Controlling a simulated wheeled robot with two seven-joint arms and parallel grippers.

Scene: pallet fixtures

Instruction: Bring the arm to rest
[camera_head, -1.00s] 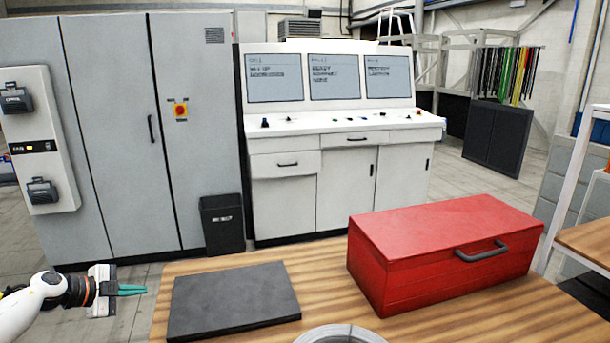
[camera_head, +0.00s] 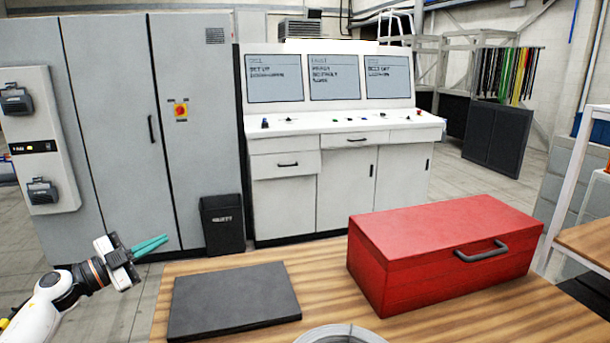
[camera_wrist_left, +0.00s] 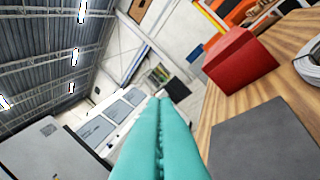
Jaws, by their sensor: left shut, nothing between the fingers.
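My left gripper (camera_head: 150,246) is in the head view at the lower left, above the floor just off the table's left edge. Its teal fingers are together with nothing between them and point right and slightly up. The fingers also show in the left wrist view (camera_wrist_left: 160,145), closed side by side. The gripper is apart from the table and everything on it. My right gripper is not in view.
The wooden table (camera_head: 460,322) holds a dark flat plate (camera_head: 233,301), a red toolbox (camera_head: 445,245) and a partly cut-off grey coil (camera_head: 340,334). A black bin (camera_head: 222,224), grey cabinet (camera_head: 110,130) and control console (camera_head: 340,140) stand behind. Floor left of the table is clear.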

